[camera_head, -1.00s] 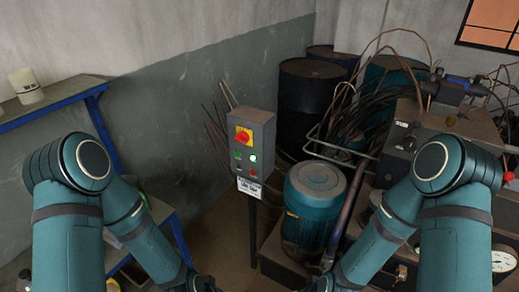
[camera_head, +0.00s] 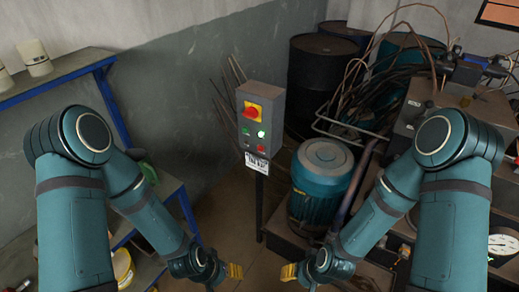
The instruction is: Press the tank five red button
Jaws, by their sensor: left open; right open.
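A grey control box (camera_head: 259,121) stands on a thin post in the middle of the view. It has a red knob on a yellow plate (camera_head: 251,111), green buttons or lights (camera_head: 261,134) and a small red button (camera_head: 261,148) low on its face. A white label (camera_head: 257,162) hangs below; I cannot read it or tell a tank number. My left gripper (camera_head: 236,271) and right gripper (camera_head: 289,272) are open, low in the view, below the box and on either side of its post. Both appear empty and apart from the box.
A blue-green motor (camera_head: 320,184) stands right of the post, beside machinery with a gauge (camera_head: 502,244). Dark barrels (camera_head: 318,78) and tangled cables are behind. A blue-framed shelf (camera_head: 70,67) with pale containers (camera_head: 35,58) is at left. A grey-green wall lies behind the box.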

